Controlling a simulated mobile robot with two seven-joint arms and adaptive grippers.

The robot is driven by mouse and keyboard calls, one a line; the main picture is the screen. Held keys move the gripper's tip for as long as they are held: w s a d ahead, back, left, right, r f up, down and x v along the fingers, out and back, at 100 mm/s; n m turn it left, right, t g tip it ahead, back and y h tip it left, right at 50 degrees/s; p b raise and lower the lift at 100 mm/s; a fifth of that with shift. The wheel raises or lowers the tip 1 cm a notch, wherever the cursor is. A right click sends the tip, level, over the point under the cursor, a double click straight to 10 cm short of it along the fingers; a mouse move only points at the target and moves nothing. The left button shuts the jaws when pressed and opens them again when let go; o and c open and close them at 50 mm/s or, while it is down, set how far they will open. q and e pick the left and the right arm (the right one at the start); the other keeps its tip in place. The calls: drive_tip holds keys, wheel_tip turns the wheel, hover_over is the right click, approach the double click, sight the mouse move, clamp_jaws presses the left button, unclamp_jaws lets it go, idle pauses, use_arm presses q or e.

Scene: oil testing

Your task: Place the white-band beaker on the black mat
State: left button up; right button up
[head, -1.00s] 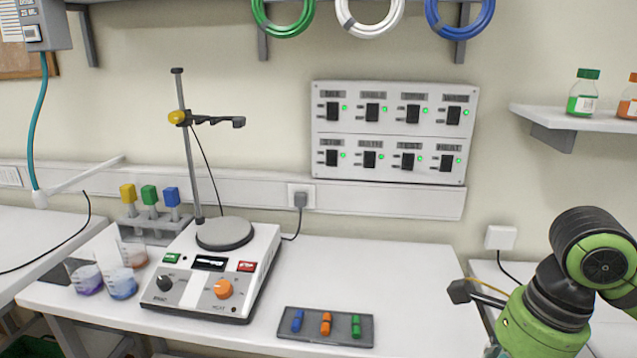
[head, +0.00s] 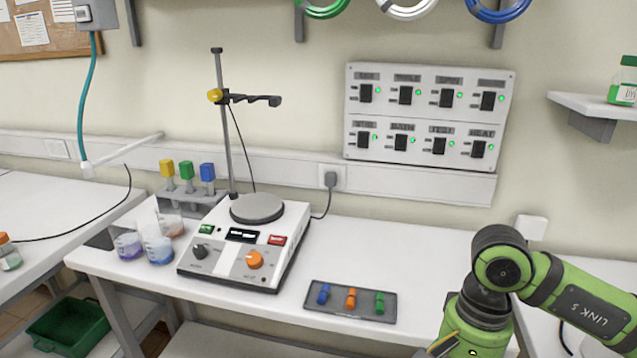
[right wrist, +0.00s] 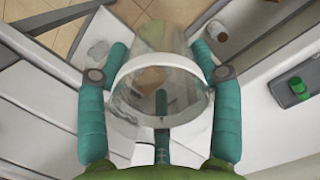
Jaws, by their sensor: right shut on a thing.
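My right gripper (right wrist: 161,62) is shut on a clear beaker with a white band (right wrist: 128,72), one teal finger on each side. The right wrist view looks down into it. The bench, the floor and part of the tray show around it. In the head view my right arm is at the lower right; its gripper and the held beaker are out of that picture. My left gripper is in neither view.
A dark tray (head: 336,311) with coloured pieces lies right of the hotplate. The bench right of it is clear.

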drive_tip(key=f+n, duration=0.1)
drive_tip(key=w+a+n, duration=0.1)
drive_tip(key=n, duration=0.1)
drive_tip(key=shift+a+f+n+h, duration=0.15)
drive_tip(key=shift+f+n+h, duration=0.15)
drive_tip(key=shift+f, duration=0.05)
drive_tip(key=shift+w+a+f+n, duration=0.2)
drive_tip(key=shift+f+n, duration=0.3)
drive_tip(key=shift+n, duration=0.6)
drive_tip(key=shift+s+f, duration=0.1)
drive_tip(key=shift+s, duration=0.05)
